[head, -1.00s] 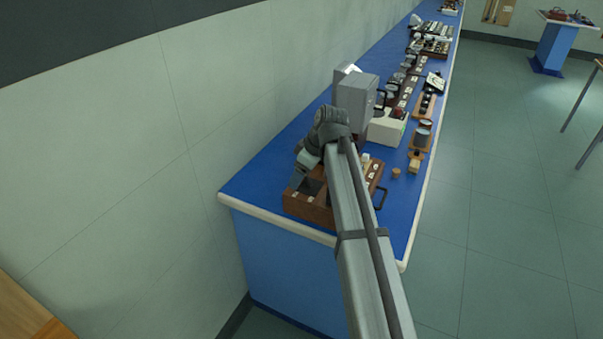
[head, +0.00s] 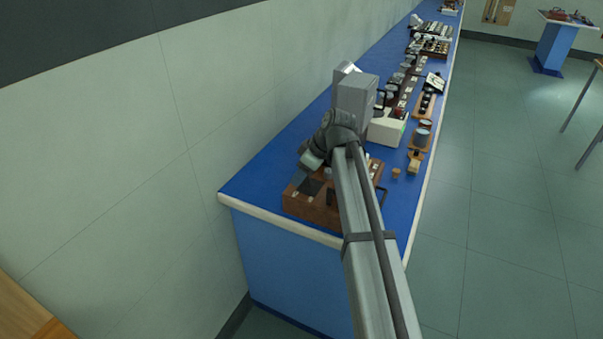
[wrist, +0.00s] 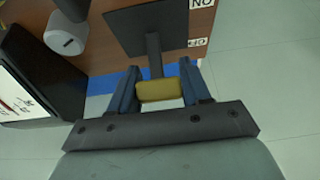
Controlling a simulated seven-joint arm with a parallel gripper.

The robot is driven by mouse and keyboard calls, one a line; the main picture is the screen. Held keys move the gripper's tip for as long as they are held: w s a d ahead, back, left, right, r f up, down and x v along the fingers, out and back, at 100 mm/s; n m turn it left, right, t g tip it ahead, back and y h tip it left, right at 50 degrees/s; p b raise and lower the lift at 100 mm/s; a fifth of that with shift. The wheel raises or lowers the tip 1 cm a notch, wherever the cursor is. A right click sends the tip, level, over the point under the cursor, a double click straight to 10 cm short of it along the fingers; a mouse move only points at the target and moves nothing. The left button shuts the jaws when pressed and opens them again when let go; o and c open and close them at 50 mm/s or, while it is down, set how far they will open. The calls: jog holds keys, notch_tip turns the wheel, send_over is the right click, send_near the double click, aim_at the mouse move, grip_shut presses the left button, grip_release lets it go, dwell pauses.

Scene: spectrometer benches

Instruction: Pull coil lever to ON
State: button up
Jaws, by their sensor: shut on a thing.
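The coil lever shows in the wrist view as a dark rod with a yellow handle (wrist: 160,90), standing out from a black plate (wrist: 150,27) on a brown wooden box. My gripper (wrist: 161,76) is shut on the yellow handle, with one blue finger on each side. Two white labels are beside the plate: the ON label (wrist: 201,4), seen turned round, and a smaller label (wrist: 197,42) that I cannot read surely. In the head view the box (head: 309,207) is at the bench's near end; my gripper (head: 309,163) is over it. The lever is hard to make out there.
A grey upright case (head: 353,97) stands beyond the box on the blue bench (head: 262,168). A dark-framed panel (wrist: 45,75) and a white knob (wrist: 66,33) are at the left in the wrist view. The wall is at the left of the bench.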

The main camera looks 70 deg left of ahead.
jog(key=shift+w+d+r+g+y, duration=0.2)
jog(key=shift+w+g+y, duration=0.05)
jog(key=shift+g+y, duration=0.35)
jog(key=o, duration=1)
jog(key=shift+c, duration=0.2)
jog(key=v, duration=1.3)
jog(key=shift+d+r, duration=0.2)
jog(key=shift+r, duration=0.15)
jog(key=shift+w, duration=0.15)
